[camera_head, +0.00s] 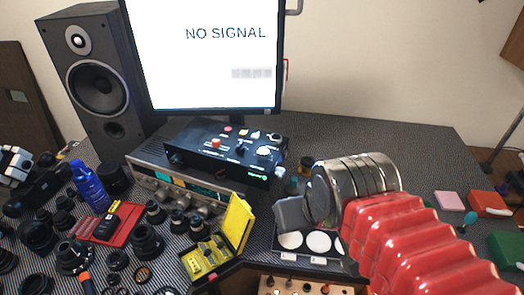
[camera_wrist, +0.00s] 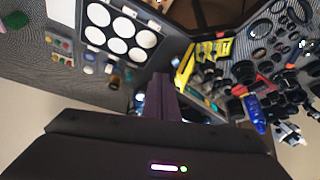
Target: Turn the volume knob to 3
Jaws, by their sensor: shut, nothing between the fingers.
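A black control box (camera_head: 225,155) with a red button, a white knob (camera_head: 264,151) and several small controls sits on top of a silver receiver (camera_head: 150,178). The receiver's front carries a row of round knobs. I cannot read any scale or tell which knob is marked volume. My gripper (camera_wrist: 163,88) shows in the wrist view as dark fingers closed together, with nothing between them. In the head view my arm comes in from the right, and its end is over the table right of the receiver, apart from the box.
A monitor (camera_head: 210,60) reading NO SIGNAL and a speaker (camera_head: 85,80) stand behind. An open yellow case (camera_head: 238,222), a blue bottle (camera_head: 88,185) and many lens parts crowd the left front. A tray with white discs (camera_wrist: 82,22) lies by my arm.

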